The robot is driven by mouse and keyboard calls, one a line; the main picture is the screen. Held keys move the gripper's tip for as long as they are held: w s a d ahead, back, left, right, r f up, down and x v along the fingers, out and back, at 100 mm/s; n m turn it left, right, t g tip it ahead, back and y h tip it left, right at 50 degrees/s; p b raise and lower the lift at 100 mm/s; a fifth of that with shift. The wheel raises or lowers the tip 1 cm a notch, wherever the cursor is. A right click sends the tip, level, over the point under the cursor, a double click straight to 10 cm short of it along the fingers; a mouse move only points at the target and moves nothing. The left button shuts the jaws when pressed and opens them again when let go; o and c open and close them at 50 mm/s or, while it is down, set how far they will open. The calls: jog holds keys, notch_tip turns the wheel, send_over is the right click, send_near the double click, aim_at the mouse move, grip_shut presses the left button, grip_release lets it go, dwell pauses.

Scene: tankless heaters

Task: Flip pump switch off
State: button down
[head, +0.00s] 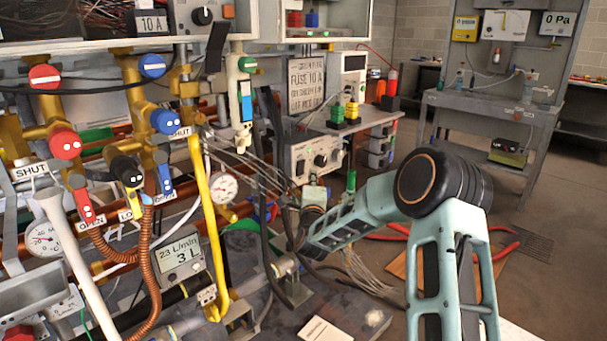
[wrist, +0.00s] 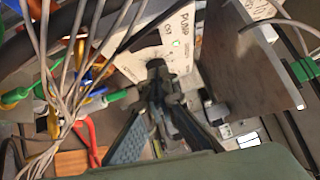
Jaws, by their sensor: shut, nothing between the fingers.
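A white panel (wrist: 130,60) marked PUMP and ON, with a small green light (wrist: 177,43), is at the top middle of the wrist view. A dark switch lever (wrist: 155,65) appears to stand out from its lower edge. My gripper (wrist: 160,100) is shut and empty, its fingertips right at or just below the lever. I cannot tell whether they touch it. The tips partly hide the switch, so its position is unclear.
A grey plate (wrist: 250,50) stands close to the right of the fingers in the wrist view. Loose grey wires (wrist: 55,80) hang to the left. In the head view, pipes, valves and a yellow hose (head: 205,210) crowd the left, beside a flow meter (head: 180,253) reading 23 L/min.

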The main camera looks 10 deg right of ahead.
aim_at(303, 165)
jog(key=w, duration=0.1)
jog(key=w+a, duration=0.2)
jog(key=w, duration=0.1)
jog(key=shift+r+b, duration=0.25)
jog(key=shift+b, duration=0.1)
jog(key=shift+a, duration=0.1)
jog(key=shift+r, duration=0.1)
jog(key=shift+w+a+r+p, duration=0.15)
jog(key=shift+w+r+p, duration=0.05)
jog(key=shift+p, duration=0.25)
jog(key=shift+f, duration=0.15)
